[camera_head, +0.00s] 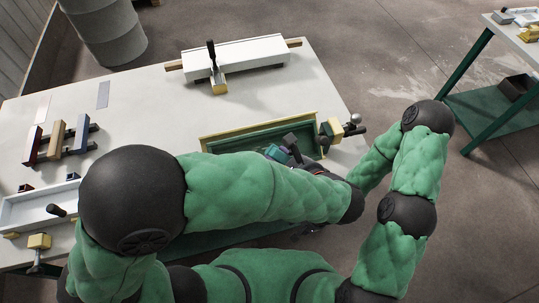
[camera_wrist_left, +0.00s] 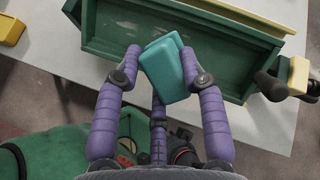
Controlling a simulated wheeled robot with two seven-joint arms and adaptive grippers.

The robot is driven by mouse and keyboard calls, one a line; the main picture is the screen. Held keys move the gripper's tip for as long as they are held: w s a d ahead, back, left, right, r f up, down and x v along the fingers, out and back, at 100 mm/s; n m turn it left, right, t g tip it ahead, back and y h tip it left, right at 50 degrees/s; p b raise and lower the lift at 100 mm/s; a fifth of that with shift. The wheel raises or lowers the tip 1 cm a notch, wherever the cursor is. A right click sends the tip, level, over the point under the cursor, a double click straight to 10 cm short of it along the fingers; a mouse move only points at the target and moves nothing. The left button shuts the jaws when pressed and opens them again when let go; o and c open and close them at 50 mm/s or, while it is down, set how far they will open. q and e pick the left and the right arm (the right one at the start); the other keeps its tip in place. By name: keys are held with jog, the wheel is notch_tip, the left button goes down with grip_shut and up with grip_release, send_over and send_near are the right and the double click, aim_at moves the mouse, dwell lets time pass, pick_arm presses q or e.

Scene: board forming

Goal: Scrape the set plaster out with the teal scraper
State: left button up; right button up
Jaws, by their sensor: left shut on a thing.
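In the head view a bit of the scraper (camera_head: 275,152) shows by my left gripper (camera_head: 288,147), at the near side of a long green trough (camera_head: 228,138) with a yellow rim. In the wrist view the scraper overlaps the trough's green wall (camera_wrist_left: 115,50); I cannot tell whether they touch. No set plaster is clearly visible. My right gripper is hidden behind my left forearm in the head view.
A yellow-and-dark clamp (camera_head: 331,129) sits at the trough's right end. A white form (camera_head: 235,60) with a clamp (camera_head: 214,75) stands at the back. Coloured blocks (camera_head: 57,138) and a white tray (camera_head: 35,208) lie at left.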

pick_arm(q)
jog(key=shift+w+a+f+b, duration=0.2)
jog(key=shift+w+f+b, duration=0.45)
jog(key=shift+f, duration=0.2)
jog(key=shift+w+a+f+b, duration=0.25)
jog(key=shift+w+f+b, duration=0.4)
jog(key=shift+f, duration=0.2)
jog(key=shift+w+a+f+b, duration=0.2)
jog(key=shift+w+f+b, duration=0.45)
jog(key=shift+f, duration=0.2)
jog(key=shift+w+a+f+b, duration=0.2)
jog(key=shift+w+f+b, duration=0.4)
jog(key=shift+f, duration=0.2)
jog(key=shift+s+a+r+p, duration=0.15)
jog(key=shift+s+a, duration=0.15)
jog(key=shift+a, duration=0.5)
jog(key=shift+s+a+p, duration=0.15)
jog(key=shift+s+a, duration=0.1)
jog(key=shift+a, duration=0.65)
jog(key=shift+a, duration=0.1)
